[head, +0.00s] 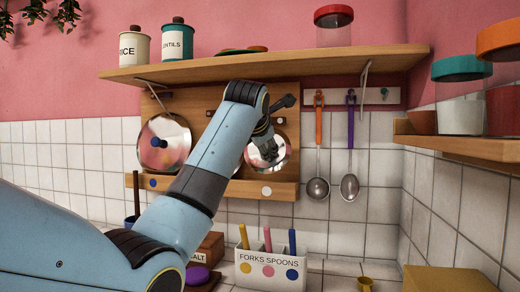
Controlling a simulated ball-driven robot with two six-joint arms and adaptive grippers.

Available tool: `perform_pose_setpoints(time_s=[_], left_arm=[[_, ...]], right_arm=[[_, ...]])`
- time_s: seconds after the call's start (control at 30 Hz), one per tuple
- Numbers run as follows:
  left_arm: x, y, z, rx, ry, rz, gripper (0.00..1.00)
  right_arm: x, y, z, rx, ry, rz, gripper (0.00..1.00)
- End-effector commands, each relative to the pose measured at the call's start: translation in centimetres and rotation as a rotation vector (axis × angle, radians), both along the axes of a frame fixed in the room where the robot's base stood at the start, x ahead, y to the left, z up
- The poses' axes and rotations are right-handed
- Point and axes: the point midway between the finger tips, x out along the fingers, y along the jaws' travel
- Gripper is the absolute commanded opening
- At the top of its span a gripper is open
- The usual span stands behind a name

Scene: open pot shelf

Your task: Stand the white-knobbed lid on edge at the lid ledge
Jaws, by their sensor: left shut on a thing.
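My left gripper (268,152) reaches in from the left and is shut on a shiny round lid (284,158). The lid stands roughly upright against the wooden back board, just above or at the lid ledge (225,188), over its white dot. The gripper hides the lid's knob, so its colour does not show. I cannot tell whether the lid's lower edge touches the ledge. A second shiny lid (176,130) with a blue knob stands on edge at the left of the ledge, above a blue dot. My right gripper is not in view.
A wooden shelf (230,68) with canisters runs above. Two ladles (318,186) hang at the right. A white cutlery box (262,270) stands below the ledge. A side shelf (470,150) with jars juts in from the right.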

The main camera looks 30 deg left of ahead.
Motion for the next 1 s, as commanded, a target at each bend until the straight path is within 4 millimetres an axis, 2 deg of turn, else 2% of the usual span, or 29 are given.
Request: perform_pose_setpoints(time_s=[0.17,0.6,0.83,1.0], left_arm=[[1.5,0.4,-0.4,0.001,-0.001,0.001,0.00],[5.2,1.4,-1.1,0.000,-0.001,0.000,0.00],[5.2,1.4,-2.5,0.000,-0.001,0.000,0.00],[5.2,1.4,-2.6,0.000,-0.001,0.000,0.00]], right_arm=[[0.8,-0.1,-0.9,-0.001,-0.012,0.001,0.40],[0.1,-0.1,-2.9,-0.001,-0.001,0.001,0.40],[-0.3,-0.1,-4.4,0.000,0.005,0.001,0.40],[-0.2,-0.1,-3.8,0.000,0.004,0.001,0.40]])
